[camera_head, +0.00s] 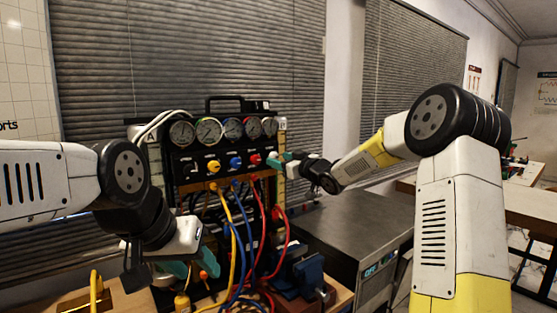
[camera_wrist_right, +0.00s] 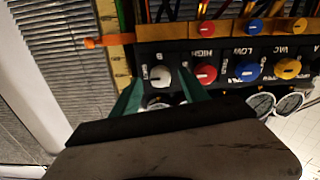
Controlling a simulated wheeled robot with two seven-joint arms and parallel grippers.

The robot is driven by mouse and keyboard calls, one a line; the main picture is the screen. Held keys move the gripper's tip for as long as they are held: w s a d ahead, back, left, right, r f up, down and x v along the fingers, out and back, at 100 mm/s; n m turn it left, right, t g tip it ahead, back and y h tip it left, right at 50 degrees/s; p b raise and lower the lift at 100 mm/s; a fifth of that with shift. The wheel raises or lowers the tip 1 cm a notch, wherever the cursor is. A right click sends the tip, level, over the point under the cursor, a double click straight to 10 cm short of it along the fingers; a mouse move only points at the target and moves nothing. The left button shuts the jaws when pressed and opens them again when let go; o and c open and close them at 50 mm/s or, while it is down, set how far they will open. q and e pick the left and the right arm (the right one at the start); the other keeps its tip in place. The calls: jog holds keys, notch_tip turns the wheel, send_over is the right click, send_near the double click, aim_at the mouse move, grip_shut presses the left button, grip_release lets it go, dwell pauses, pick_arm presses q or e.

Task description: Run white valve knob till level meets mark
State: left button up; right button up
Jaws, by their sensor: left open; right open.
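The white valve knob (camera_wrist_right: 160,76) shows in the right wrist view at the end of a row of coloured knobs on the black panel. My right gripper (camera_wrist_right: 160,88) is open, with one green finger on each side of the white knob; I cannot tell whether they touch it. In the head view my right gripper (camera_head: 277,160) is at the panel's right edge and hides this knob. A pale yellow scale strip (camera_wrist_right: 120,62) with an orange pointer (camera_wrist_right: 95,42) is beside the knob; the liquid level is not readable. My left gripper (camera_head: 192,268) is open, low in front of the rig.
Red (camera_head: 255,159), blue (camera_head: 236,162) and yellow (camera_head: 214,166) knobs sit along the panel under several gauges (camera_head: 232,128). Coloured hoses (camera_head: 240,235) hang in front. A blue vise (camera_head: 309,272) stands low right, beside a grey metal cabinet (camera_head: 350,225).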

jog(key=shift+x, duration=1.3)
grip_shut()
jog(key=n, duration=0.5)
grip_release()
jog(key=shift+d, duration=0.1)
